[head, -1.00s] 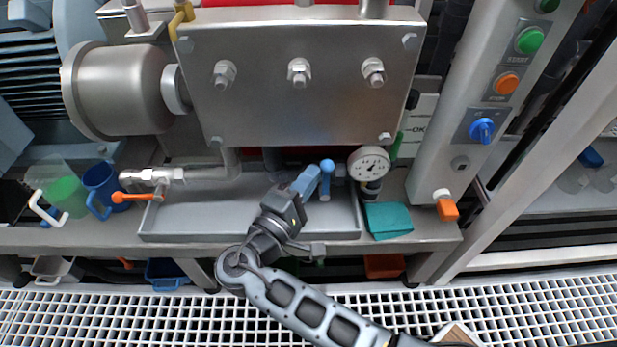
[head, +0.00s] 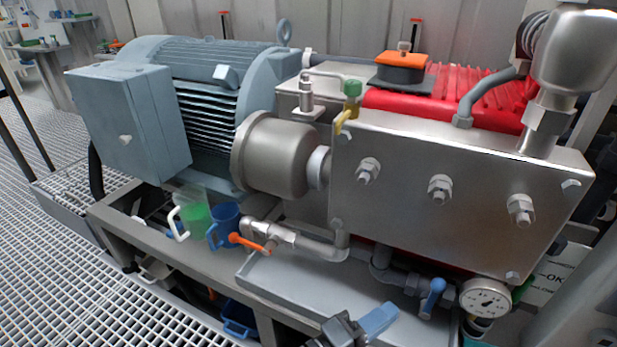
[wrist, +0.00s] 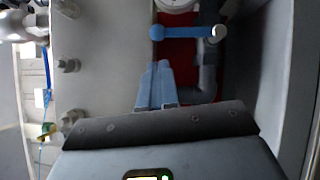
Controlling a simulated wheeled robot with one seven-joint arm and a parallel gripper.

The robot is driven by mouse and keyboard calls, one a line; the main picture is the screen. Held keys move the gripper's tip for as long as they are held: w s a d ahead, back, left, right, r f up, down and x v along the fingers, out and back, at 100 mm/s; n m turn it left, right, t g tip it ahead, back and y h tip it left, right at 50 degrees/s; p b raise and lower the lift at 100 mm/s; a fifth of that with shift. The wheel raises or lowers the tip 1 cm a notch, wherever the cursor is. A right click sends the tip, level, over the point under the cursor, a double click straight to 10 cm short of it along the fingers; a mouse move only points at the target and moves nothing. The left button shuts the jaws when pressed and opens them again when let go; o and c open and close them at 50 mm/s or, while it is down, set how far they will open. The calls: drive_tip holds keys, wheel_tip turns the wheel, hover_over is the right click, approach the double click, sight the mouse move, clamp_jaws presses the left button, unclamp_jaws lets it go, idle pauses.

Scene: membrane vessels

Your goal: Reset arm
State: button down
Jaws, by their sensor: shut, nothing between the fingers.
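My gripper (head: 388,310) is at the lower edge of the head view, above the grey drip tray (head: 290,292). Its blue fingers are shut together with nothing between them. They also show in the wrist view (wrist: 157,84), pointing toward the pump's pipework. A blue valve handle (head: 432,298) is just right of the fingertips in the head view. In the wrist view the blue handle (wrist: 185,32) lies beyond the fingertips, with a visible gap. Most of my arm is outside the head view.
A steel pump block (head: 455,195) with a red housing stands behind the tray. A pressure gauge (head: 486,298) is at right. An orange valve lever (head: 248,241), a blue jug (head: 224,226) and a green-filled jug (head: 194,216) are at left. Grating floor (head: 90,290) is open at lower left.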

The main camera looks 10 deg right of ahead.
drive_tip(key=s+d+f+n+t+y, duration=0.1)
drive_tip(key=s+d+f+n+y, duration=0.1)
drive_tip(key=s+d+f+y, duration=0.35)
drive_tip(key=s+d+f+n+t+y, duration=0.1)
drive_tip(key=s+d+f+y, duration=0.15)
drive_tip(key=f, duration=0.55)
drive_tip(key=s+a+m+y, duration=0.1)
drive_tip(key=s+a+y, duration=0.2)
drive_tip(key=s+y, duration=0.7)
drive_tip(key=s+a+r+m+t, duration=0.1)
drive_tip(key=s+r+m+t, duration=0.1)
drive_tip(key=s+r, duration=0.35)
drive_tip(key=s+r+m+t, duration=0.2)
drive_tip(key=s+r+m, duration=0.1)
drive_tip(key=r, duration=0.6)
drive_tip(key=s+a+r+m+t, duration=0.15)
drive_tip(key=s+r, duration=0.25)
drive_tip(key=r, duration=0.4)
wheel_tip(320, 180, up, 24)
drive_tip(key=m+p, duration=0.1)
drive_tip(key=p, duration=2.1)
drive_tip(key=shift+d+f+t+p, duration=0.2)
drive_tip(key=shift+d+t+p, duration=0.15)
drive_tip(key=shift+t+p, duration=0.1)
